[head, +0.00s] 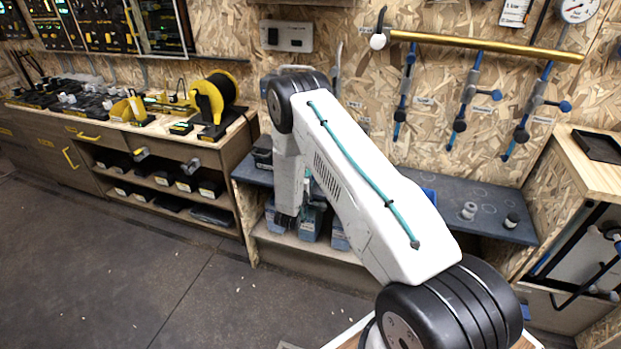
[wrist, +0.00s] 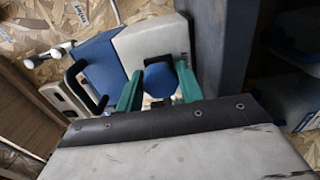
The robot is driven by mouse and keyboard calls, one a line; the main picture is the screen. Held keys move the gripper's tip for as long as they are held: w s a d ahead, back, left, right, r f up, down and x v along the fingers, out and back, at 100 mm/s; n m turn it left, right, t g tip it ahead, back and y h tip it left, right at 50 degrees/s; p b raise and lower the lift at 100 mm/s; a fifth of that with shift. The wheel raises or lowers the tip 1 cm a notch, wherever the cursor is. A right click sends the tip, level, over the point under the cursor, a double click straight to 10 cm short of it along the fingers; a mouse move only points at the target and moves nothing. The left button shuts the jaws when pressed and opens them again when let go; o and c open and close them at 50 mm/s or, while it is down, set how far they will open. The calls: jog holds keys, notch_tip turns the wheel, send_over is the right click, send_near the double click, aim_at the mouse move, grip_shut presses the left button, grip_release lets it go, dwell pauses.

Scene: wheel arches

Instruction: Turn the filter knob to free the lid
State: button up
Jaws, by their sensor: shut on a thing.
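The round blue knob (wrist: 160,80) sits at the front of a light grey housing (wrist: 150,42) in the wrist view. My gripper (wrist: 157,88) has its two green fingers on either side of the knob and is shut on it. I cannot tell which part is the lid or how far the knob is turned. In the head view my arm covers the knob and my fingers.
A dark blue bench (head: 465,197) with small cylindrical items stands at right. A yellow reel (head: 210,98) stands on the left workbench. Blue-handled tools and a brass bar (head: 485,46) are on the wall. The left floor is clear.

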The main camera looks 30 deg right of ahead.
jog(key=shift+a, duration=0.1)
dwell(0.3)
jog(key=o, duration=1)
jog(key=v, duration=0.7)
jog(key=shift+s+a, duration=0.25)
jog(key=shift+a, duration=0.05)
